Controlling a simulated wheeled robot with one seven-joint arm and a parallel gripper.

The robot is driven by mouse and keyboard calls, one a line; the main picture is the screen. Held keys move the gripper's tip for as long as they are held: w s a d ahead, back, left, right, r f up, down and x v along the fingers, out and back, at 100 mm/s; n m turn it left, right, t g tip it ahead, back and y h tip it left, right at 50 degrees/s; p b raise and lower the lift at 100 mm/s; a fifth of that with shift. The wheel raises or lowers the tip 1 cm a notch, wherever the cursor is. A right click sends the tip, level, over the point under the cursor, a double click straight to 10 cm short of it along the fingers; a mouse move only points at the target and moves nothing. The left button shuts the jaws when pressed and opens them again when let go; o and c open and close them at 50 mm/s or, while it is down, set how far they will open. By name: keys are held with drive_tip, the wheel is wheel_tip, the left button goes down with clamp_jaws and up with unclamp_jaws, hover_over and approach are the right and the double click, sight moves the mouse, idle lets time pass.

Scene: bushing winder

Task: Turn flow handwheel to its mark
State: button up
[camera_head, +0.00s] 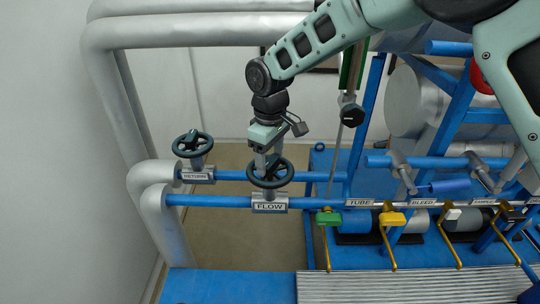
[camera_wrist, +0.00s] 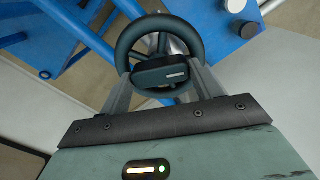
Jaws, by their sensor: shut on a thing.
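The flow handwheel (camera_head: 284,178) is a dark spoked wheel above the white FLOW label (camera_head: 270,207) on the lower blue pipe. It also shows in the wrist view (camera_wrist: 195,42), where its far rim and spokes are visible. My gripper (camera_head: 265,158) comes down on the wheel from above. In the wrist view my gripper (camera_wrist: 160,80) has its two fingers on either side of a dark block at the wheel's near rim, shut on the wheel. Part of the near rim is hidden by the fingers and the block. I cannot make out a mark on the wheel.
The return handwheel (camera_head: 193,144) stands close by on the upper blue pipe, left of my gripper. Green (camera_head: 328,218) and yellow (camera_head: 392,218) valve levers sit to the right. Large silver pipes (camera_head: 105,90) run along the left. Bare floor lies below the blue pipes.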

sight(270, 160)
drive_tip(key=n, duration=0.5)
drive_tip(key=shift+r+n+p, duration=0.1)
drive_tip(key=shift+n+p, duration=0.3)
idle(0.4)
drive_tip(key=o, duration=1)
wheel_tip(270, 160, up, 17)
drive_tip(key=b, duration=0.3)
drive_tip(key=shift+r, duration=0.15)
drive_tip(key=s+d+f+m, duration=0.3)
drive_tip(key=s+d+f, duration=0.1)
drive_tip(key=s, duration=0.6)
drive_tip(key=s+d+f+m+b, duration=0.1)
drive_tip(key=s+d+f+m, duration=0.2)
drive_tip(key=s, duration=0.7)
drive_tip(key=s+d+f+m, duration=0.3)
drive_tip(key=s+d+f, duration=0.3)
drive_tip(key=s, duration=0.5)
drive_tip(key=shift+s+d+m+y, duration=0.1)
drive_tip(key=shift+d+m+y, duration=0.2)
drive_tip(key=shift+d, duration=0.05)
